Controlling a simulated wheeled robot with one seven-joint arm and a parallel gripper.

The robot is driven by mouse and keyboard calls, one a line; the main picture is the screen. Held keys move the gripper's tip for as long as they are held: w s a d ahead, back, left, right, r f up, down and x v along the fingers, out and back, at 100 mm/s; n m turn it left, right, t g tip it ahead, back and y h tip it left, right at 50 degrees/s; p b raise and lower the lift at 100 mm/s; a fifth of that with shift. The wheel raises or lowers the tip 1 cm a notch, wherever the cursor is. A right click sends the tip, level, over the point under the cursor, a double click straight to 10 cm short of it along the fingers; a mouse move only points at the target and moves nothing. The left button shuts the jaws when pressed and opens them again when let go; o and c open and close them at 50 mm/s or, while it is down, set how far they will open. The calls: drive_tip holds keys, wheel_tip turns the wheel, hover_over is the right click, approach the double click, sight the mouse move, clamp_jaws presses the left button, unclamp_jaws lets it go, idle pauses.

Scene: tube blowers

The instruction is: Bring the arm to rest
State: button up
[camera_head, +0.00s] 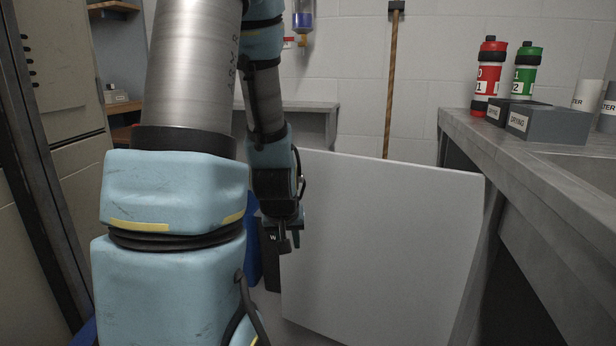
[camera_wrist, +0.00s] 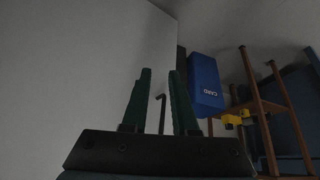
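My arm is blue with bare metal sections and stands up at the left of the head view. Its end hangs down with my gripper (camera_head: 286,243) low, beside the left part of a large white panel (camera_head: 385,250). In the wrist view, the two dark green fingers of my gripper (camera_wrist: 160,73) stand apart with nothing held between them. A thin rod with a bent top (camera_wrist: 161,112) shows in the gap, and I cannot tell how far off it is. The white panel (camera_wrist: 70,70) fills the left of the wrist view.
A grey counter (camera_head: 462,125) runs along the right with a red bottle (camera_head: 487,80), a green bottle (camera_head: 525,75) and dark grey boxes (camera_head: 548,125). A wooden pole (camera_head: 391,80) leans at the back wall. The wrist view shows a blue box (camera_wrist: 205,80) and a wooden frame (camera_wrist: 268,125).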

drive_tip(key=s+a+r+m+g, duration=0.15)
drive_tip(key=s+r+g, duration=0.3)
drive_tip(key=s, duration=0.65)
wheel_tip(320, 180, up, 25)
drive_tip(key=p, duration=2.5)
drive_tip(key=shift+w+a, duration=0.4)
drive_tip(key=shift+f, duration=0.1)
